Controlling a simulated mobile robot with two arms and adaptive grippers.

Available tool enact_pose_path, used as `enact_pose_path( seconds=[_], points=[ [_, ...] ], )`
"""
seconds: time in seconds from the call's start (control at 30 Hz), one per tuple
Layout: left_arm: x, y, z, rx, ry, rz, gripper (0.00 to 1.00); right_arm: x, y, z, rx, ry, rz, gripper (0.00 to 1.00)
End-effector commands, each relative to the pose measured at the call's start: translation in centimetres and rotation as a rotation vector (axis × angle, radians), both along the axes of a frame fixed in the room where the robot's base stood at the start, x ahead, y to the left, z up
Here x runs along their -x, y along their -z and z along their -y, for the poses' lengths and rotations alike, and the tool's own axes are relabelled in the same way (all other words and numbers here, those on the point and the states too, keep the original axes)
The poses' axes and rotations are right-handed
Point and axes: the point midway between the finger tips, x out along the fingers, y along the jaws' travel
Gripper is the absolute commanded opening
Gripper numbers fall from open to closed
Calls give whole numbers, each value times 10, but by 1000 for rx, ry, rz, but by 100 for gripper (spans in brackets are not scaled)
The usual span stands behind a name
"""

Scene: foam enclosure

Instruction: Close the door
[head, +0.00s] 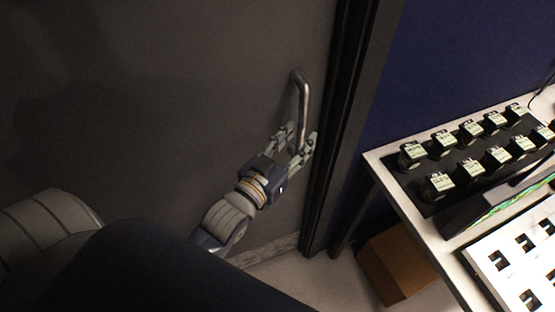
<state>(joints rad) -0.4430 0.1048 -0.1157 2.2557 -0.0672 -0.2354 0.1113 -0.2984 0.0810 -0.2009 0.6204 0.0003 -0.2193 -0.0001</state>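The dark grey door (180,80) fills the left and middle of the head view. Its right edge lies beside the dark frame (340,130), and I cannot tell whether it is fully closed. A metal bar handle (302,95) stands out from the door near that edge. My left gripper (298,138) is at the lower end of the handle, with one finger on each side of it. The fingers look apart, but whether they touch the handle is not clear. My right gripper is not in view.
A white table (405,205) stands to the right of the frame, with a black tray (428,205) of several small labelled items and a white panel (490,250) with square holes. A brown box (397,265) sits on the floor below. A blue wall (450,60) is behind.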

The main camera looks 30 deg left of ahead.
Motion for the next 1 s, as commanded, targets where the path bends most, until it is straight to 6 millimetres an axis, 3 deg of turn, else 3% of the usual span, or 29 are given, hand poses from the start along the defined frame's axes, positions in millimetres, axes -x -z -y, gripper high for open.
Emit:
enact_pose_path(
  seconds=[0.2,0.5,0.7,1.0],
  points=[
    [36,1,-5,-1,0,-4,38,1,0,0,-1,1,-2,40],
    [75,2,-10,0,1,-4,38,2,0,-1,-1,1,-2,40],
    [87,1,-12,0,1,-3,38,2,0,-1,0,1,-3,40],
    [89,1,-12,0,1,-1,38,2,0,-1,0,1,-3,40]
  ],
)
